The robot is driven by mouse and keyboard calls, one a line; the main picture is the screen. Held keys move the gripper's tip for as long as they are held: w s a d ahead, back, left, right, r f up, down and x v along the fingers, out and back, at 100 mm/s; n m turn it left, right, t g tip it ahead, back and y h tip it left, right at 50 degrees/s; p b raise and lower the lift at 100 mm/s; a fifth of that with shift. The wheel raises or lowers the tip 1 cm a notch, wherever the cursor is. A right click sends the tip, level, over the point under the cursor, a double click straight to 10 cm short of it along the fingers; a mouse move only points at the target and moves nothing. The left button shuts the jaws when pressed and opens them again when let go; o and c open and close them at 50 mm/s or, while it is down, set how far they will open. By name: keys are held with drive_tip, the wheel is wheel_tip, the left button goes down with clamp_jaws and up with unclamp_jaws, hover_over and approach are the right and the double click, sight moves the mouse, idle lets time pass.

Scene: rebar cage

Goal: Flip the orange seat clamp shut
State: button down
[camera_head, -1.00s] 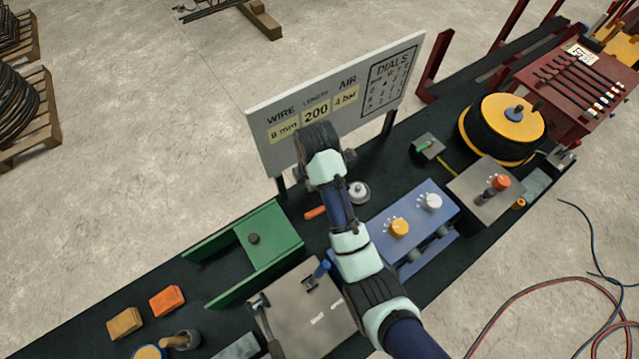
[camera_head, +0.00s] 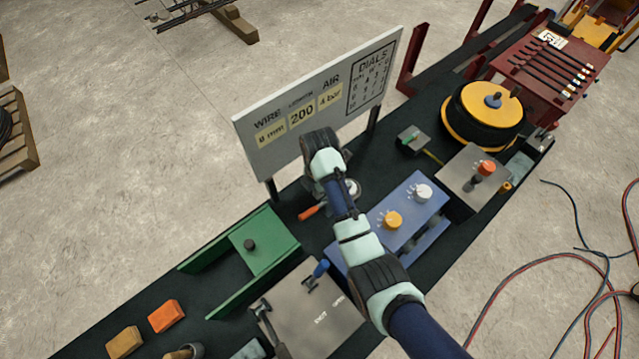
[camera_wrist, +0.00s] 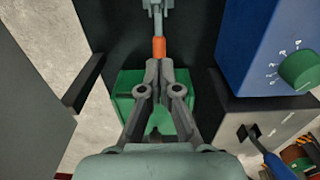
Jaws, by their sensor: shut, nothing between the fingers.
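The seat clamp's orange handle (camera_head: 312,210) lies low over the dark bench, left of my forearm in the head view. In the wrist view the orange handle (camera_wrist: 159,47) is at top centre, on a grey metal lever (camera_wrist: 157,18) that runs out of the top edge. My gripper (camera_wrist: 159,64) is shut and empty. Its fingertips overlap the near end of the orange handle in the picture; I cannot tell whether they touch it. In the head view my own wrist hides most of the gripper and the clamp's body.
A sign board (camera_head: 318,100) stands behind the clamp. A green channel fixture (camera_head: 268,240) is at left, also below the fingers in the wrist view (camera_wrist: 128,92). A blue dial box (camera_head: 420,205) is at right. A grey plate with a blue-handled lever (camera_head: 321,268) sits in front.

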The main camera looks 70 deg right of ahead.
drive_tip(key=d+f, duration=0.1)
drive_tip(key=s+d+f, duration=0.1)
drive_tip(key=d+f, duration=0.1)
drive_tip(key=f, duration=0.1)
drive_tip(key=shift+s+d, duration=0.2)
drive_tip(key=shift+s, duration=0.2)
drive_tip(key=shift+r+p, duration=0.15)
drive_tip(key=shift+p, duration=0.15)
